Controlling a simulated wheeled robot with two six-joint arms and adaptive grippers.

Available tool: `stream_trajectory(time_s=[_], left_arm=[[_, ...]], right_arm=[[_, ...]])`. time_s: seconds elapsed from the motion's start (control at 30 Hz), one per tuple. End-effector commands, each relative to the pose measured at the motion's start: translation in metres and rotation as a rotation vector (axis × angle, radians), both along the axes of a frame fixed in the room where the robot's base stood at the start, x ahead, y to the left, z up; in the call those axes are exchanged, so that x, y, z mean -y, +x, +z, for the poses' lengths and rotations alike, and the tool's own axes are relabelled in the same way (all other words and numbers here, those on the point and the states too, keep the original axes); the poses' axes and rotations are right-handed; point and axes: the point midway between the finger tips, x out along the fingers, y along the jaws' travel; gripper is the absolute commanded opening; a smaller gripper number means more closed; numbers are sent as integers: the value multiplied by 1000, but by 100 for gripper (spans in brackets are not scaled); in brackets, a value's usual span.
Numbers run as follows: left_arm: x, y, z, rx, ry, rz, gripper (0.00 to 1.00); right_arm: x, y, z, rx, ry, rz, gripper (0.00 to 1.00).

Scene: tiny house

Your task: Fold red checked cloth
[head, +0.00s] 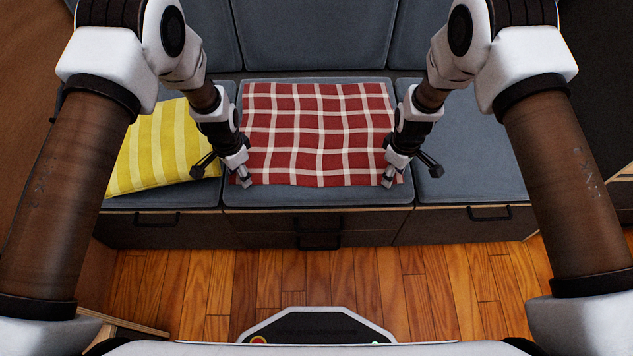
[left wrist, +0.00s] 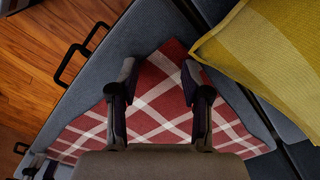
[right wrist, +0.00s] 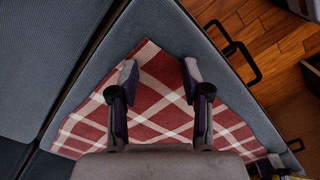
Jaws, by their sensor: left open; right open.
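The red checked cloth (head: 318,132) lies flat and spread out on the middle grey seat cushion. My left gripper (head: 243,181) is open at the cloth's front left corner. In the left wrist view its fingers (left wrist: 158,78) stand apart on both sides of a cloth corner (left wrist: 160,95). My right gripper (head: 389,180) is open at the front right corner. In the right wrist view its fingers (right wrist: 157,78) stand apart with the cloth (right wrist: 150,90) between and below them. I cannot tell whether the fingertips touch the cloth.
A yellow striped pillow (head: 165,148) lies on the left seat, close to my left gripper. The right seat cushion (head: 470,160) is bare. Drawers with dark handles (head: 318,225) are under the seat front. Back cushions (head: 315,35) stand behind. Wooden floor (head: 350,280) is in front.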

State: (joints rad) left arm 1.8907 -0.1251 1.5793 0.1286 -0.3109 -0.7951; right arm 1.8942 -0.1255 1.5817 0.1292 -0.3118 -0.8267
Motion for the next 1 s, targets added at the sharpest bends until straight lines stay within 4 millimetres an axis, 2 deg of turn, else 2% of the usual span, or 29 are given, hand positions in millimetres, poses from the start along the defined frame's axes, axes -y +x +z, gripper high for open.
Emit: stream_trajectory(time_s=[0.13, 0.3, 0.33, 0.5, 0.6, 1.0], left_arm=[[0, 0, -8, 0, 0, 0, 48], [0, 0, -5, -1, 0, 0, 48], [0, 0, -5, -1, 0, 0, 45], [0, -1, -5, -1, 0, 0, 15], [0, -1, -6, -3, 0, 0, 0], [0, -1, -7, -3, 0, 0, 0]], right_arm=[[0, 0, -8, 0, 0, 0, 48], [0, 0, -6, -1, 1, 0, 48], [0, 0, -6, 0, 0, 0, 45], [0, 0, -6, -1, 0, 0, 14], [0, -1, -7, -1, 0, 0, 0], [0, -1, -8, -4, 0, 0, 0]])
